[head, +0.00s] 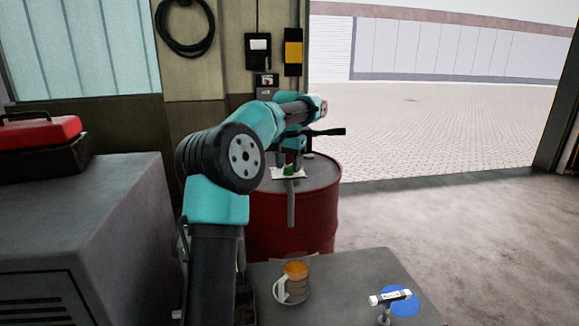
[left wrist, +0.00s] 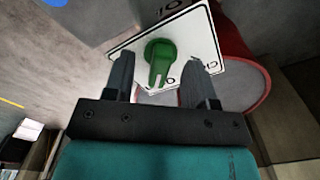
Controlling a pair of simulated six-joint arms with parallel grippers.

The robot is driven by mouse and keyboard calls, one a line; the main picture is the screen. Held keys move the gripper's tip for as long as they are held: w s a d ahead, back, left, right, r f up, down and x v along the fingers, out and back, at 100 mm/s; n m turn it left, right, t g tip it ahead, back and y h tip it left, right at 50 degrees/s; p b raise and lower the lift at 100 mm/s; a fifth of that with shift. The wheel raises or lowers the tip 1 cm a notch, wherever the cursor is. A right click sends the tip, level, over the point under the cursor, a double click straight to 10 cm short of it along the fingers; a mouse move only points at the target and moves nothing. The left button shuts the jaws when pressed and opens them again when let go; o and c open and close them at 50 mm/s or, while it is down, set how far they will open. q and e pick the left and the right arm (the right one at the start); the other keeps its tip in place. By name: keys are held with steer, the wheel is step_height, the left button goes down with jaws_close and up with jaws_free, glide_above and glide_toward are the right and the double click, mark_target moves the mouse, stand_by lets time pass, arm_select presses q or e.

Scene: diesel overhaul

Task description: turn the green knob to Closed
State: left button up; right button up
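The green knob (left wrist: 159,58) sits on a white plate (left wrist: 205,38) with black lettering, only partly in view. Its lever points toward my gripper in the left wrist view. In the head view the knob (head: 289,170) and plate (head: 277,175) show small, in front of the red drum's top. My left gripper (head: 290,160) is just above the knob in the head view. In the left wrist view its two fingers (left wrist: 161,72) are apart, one on each side of the knob, with gaps visible; I cannot tell their depth. My right gripper is not in view.
A red drum (head: 262,222) stands behind the plate, with a grey post (head: 291,205) in front of it. A grey table (head: 340,272) carries an orange-topped mug (head: 292,283) and a white-ended tool (head: 390,297) by a blue disc (head: 404,304). A grey cabinet (head: 95,220) stands left.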

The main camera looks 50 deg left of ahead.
arm_select(q)
steer(key=c, duration=0.7)
steer(key=n, duration=0.7)
steer(key=shift+s+n, duration=0.1)
steer(key=shift+n, duration=0.3)
steer(key=n, duration=0.4)
steer(key=shift+a, duration=0.1)
steer(key=n, duration=0.4)
steer(key=shift+s, duration=0.1)
steer(key=o, duration=1.5)
steer(key=shift+c, duration=0.2)
